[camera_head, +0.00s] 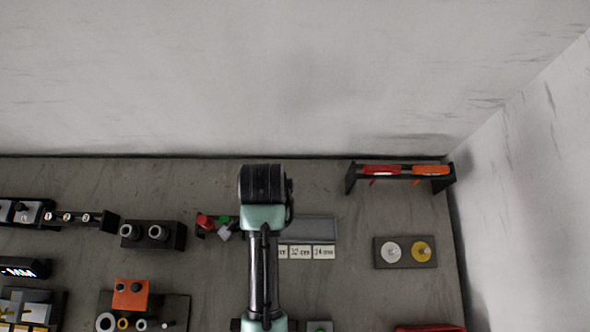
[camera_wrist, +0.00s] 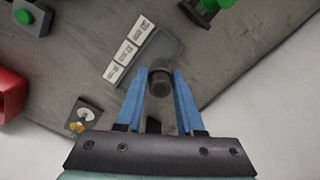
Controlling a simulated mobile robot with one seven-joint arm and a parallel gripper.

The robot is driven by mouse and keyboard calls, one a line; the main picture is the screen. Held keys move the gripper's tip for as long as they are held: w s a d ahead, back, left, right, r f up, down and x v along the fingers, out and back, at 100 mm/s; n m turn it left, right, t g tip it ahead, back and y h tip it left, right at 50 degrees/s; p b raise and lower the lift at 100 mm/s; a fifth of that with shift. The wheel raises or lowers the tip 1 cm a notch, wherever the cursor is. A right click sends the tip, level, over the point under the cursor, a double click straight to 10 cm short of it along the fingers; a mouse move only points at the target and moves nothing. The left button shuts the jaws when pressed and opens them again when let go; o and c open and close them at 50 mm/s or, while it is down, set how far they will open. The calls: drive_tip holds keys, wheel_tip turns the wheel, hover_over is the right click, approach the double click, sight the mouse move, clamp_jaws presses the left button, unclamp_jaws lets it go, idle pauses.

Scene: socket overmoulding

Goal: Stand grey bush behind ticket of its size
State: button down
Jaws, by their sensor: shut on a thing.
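In the wrist view my gripper (camera_wrist: 160,95) has two blue fingers shut on the grey bush (camera_wrist: 160,83), a short dark-grey cylinder with a round end facing the camera. The bush is in front of a shallow grey tray (camera_wrist: 168,50) in this view; I cannot tell its height above it. A row of white tickets (camera_wrist: 127,52) lies along one side of the tray. The head view shows the tickets (camera_head: 300,252) with print too small to read surely, and the tray (camera_head: 318,228) behind them. My arm hides the bush and part of the row there.
A plate with a white and a yellow disc (camera_head: 408,252) lies right of the tickets. A rack with red and orange handled tools (camera_head: 400,172) stands at the back right. A black block (camera_head: 153,235) holds two grey rings.

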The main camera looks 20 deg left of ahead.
drive_tip(key=shift+w+a+f, duration=0.1)
drive_tip(key=shift+w+f, duration=0.1)
wheel_tip(320, 180, down, 5)
drive_tip(key=shift+s, duration=0.1)
drive_tip(key=shift+f, duration=2.25)
drive_tip(key=shift+f, duration=0.15)
drive_tip(key=c, duration=0.5)
unclamp_jaws()
wheel_tip(320, 180, up, 12)
drive_tip(key=shift+r, duration=0.15)
